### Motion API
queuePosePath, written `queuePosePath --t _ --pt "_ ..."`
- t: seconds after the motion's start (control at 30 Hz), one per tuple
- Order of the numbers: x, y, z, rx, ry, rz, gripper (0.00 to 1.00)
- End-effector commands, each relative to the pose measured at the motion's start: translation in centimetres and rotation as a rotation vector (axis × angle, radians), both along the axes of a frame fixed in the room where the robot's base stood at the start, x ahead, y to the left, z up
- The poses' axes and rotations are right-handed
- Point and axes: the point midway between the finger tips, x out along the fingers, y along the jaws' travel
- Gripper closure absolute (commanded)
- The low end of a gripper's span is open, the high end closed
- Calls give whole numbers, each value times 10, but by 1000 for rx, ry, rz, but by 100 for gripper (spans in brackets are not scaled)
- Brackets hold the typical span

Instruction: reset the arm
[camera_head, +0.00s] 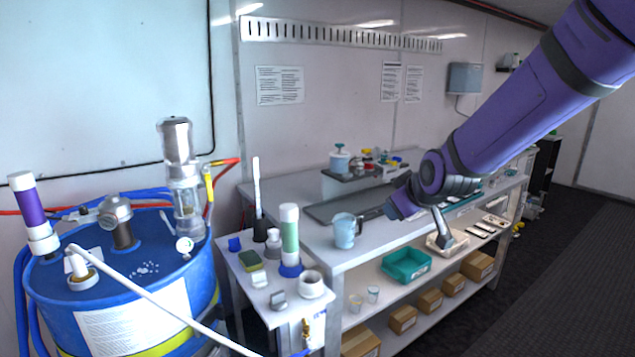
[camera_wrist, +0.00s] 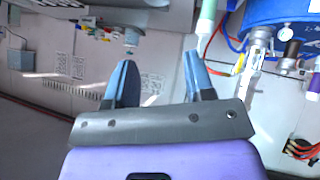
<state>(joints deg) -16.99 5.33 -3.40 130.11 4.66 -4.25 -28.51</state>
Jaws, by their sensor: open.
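My arm (camera_head: 520,95) is purple with dark joints and reaches from the upper right over the workbench in the head view. My gripper (camera_head: 372,214) is at its lower left end, near the light blue jug (camera_head: 344,231); its fingers are small and hard to make out there. In the wrist view, my gripper (camera_wrist: 158,58) shows two blue-grey fingers spread well apart with nothing between them. The wrist picture is strongly turned, with the white wall behind the fingers.
The grey workbench (camera_head: 335,262) carries a dark mat and bottles at the back. A teal tray (camera_head: 407,266) and cardboard boxes sit on its shelf. A small side table (camera_head: 246,290) holds a green-and-white tube (camera_head: 289,235). A blue drum (camera_head: 50,305) stands left. Dark floor is clear at right.

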Motion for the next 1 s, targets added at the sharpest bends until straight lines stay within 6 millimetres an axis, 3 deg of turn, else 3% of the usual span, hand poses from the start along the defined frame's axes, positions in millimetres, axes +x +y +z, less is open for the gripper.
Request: queuePosePath --t 0.03,0.2,0.5,0.8,1.0 --pt "-13 -10 13 16 15 -24 51" --pt "-60 -39 44 68 92 -104 51" --pt "-156 -82 79 143 224 -263 51" --pt "-259 -112 92 198 341 -438 51" --pt "-308 -122 90 218 395 -530 51"
